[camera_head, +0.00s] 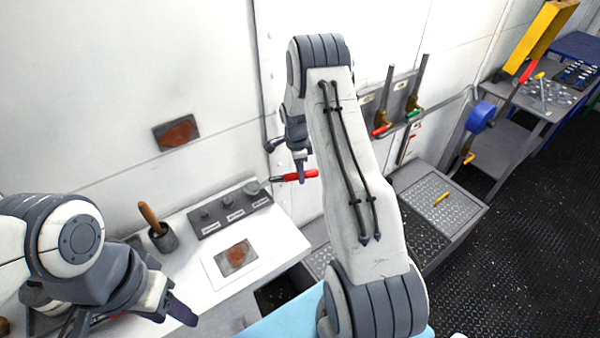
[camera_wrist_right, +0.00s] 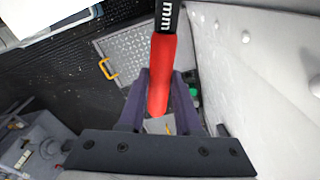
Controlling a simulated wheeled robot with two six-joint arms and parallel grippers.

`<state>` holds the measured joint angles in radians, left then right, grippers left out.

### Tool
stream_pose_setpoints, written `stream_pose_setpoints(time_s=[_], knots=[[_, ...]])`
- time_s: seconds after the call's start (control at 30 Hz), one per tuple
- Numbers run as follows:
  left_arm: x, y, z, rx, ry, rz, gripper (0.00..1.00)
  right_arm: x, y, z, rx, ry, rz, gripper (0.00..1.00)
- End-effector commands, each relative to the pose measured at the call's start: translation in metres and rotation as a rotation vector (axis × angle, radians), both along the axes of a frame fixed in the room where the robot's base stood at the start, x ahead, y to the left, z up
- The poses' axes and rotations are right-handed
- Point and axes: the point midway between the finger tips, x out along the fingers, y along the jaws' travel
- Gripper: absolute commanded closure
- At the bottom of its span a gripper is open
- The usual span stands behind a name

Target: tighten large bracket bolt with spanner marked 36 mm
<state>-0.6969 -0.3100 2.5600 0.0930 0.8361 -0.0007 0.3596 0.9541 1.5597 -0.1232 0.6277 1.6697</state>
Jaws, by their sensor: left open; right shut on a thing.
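A spanner with a red handle (camera_head: 298,176) is held by my right gripper (camera_head: 290,158), beside the wall above the bench. In the right wrist view its red grip (camera_wrist_right: 162,80) lies between my right gripper's fingers (camera_wrist_right: 160,105). Its dark shaft (camera_wrist_right: 167,15) shows "mm"; the number and the jaw end are out of view. A grey strip (camera_head: 228,210) with several bolt-like knobs and small labels lies on the white bench; I cannot read the sizes. My left gripper (camera_head: 168,306) is open and empty at the bench's front left.
Two brass valves with levers (camera_head: 415,100) are on the wall at right. A hatch with a yellow handle (camera_head: 441,198) is right. A side table (camera_head: 540,100) holds small parts.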

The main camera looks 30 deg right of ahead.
Motion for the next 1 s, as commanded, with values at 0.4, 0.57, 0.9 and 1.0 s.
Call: stream_pose_setpoints(time_s=[0.4,0.57,0.9,1.0], knots=[[0.0000,0.0000,-0.0050,0.000,0.000,0.000,0.50,0.0004,-0.0002,-0.0059,0.000,-0.001,0.000,1.00],[-0.0001,0.0000,-0.0048,0.000,0.000,0.000,0.50,0.0004,-0.0002,-0.0058,0.000,-0.001,0.000,1.00],[0.0000,0.0000,-0.0051,0.000,0.000,0.004,0.50,-0.0010,0.0006,-0.0058,0.000,-0.001,-0.009,1.00],[0.0000,0.0000,-0.0055,0.000,0.000,0.004,0.50,-0.0029,0.0015,-0.0059,0.000,-0.001,-0.023,1.00]])
